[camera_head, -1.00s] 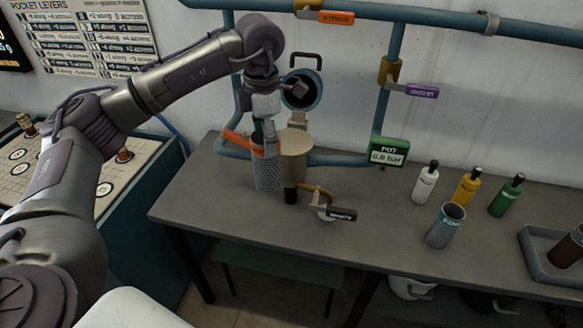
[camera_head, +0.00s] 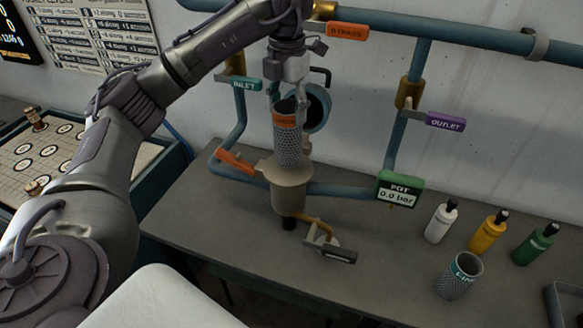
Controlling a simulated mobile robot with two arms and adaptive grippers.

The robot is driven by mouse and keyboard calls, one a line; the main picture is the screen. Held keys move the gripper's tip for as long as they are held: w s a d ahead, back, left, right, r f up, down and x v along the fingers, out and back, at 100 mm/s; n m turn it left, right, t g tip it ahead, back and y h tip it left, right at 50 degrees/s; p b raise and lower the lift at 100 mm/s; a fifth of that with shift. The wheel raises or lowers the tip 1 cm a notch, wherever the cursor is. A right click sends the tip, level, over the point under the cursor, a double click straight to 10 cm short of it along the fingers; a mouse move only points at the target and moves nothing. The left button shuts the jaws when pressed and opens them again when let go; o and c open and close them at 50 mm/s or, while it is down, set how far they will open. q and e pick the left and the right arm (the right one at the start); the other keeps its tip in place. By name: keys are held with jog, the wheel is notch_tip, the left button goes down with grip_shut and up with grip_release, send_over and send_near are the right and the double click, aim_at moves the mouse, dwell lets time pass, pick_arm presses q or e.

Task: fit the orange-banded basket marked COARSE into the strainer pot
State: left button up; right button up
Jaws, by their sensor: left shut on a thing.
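The orange-banded mesh basket (camera_head: 288,147) is upright, its band lettering partly hidden and too small to read surely. My left gripper (camera_head: 289,97) is shut on its upper rim. The beige strainer pot (camera_head: 288,198) stands below it on the bench. The basket's lower end is over the pot's mouth; I cannot tell whether it is just above the rim or slightly inside. The pot's round lid (camera_head: 318,107) is swung open behind the basket, partly hidden by it. My right gripper is out of view.
A teal-banded basket (camera_head: 458,279) stands on the bench (camera_head: 385,262) at right. White (camera_head: 440,224), yellow (camera_head: 486,234) and green (camera_head: 534,245) bottles stand behind it. Blue pipes, an orange handle (camera_head: 237,161), the pressure display (camera_head: 399,190) and a drain lever (camera_head: 338,254) surround the pot.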

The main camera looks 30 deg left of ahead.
aim_at(288, 159)
pick_arm(q)
notch_tip(288, 159, down, 7)
jog(key=shift+s, duration=0.1)
jog(key=f+p, duration=0.1)
jog(key=f, duration=0.2)
jog(key=shift+w, duration=0.2)
jog(key=shift+s+f, duration=0.15)
jog(key=shift+f, duration=0.25)
notch_tip(288, 159, down, 2)
jog(key=shift+f+p, duration=0.15)
jog(key=shift+p, duration=0.4)
jog(key=shift+f, duration=0.55)
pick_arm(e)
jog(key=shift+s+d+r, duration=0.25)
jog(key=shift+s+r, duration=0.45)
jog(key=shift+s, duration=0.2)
pick_arm(q)
jog(key=o, duration=1.6)
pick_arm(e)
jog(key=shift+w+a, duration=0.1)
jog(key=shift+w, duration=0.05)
